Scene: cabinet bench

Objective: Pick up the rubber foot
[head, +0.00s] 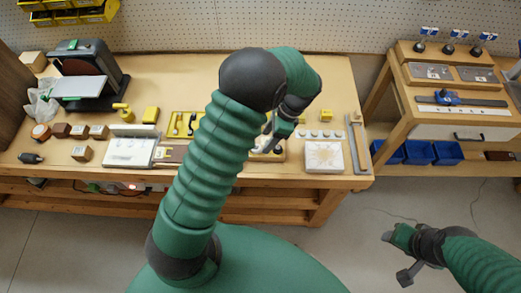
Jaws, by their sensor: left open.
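My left gripper (270,146) is open at the front middle of the wooden bench, partly hidden behind my own green arm. It is over a small wooden holder (280,155) with dark and pale parts. I cannot make out for certain which thing is the rubber foot; it may be hidden by my arm and gripper. Several small round pale pieces (327,134) sit in a row just right of the gripper. My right gripper (396,257) hangs over the floor at lower right, away from the bench; its jaw state is unclear.
A white patterned square plate (324,157) and a grey metal bar (357,145) lie right of the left gripper. A yellow tray (182,125) and a grey-white block (129,150) stand to the left. A second bench (440,95) stands at right beyond a floor gap.

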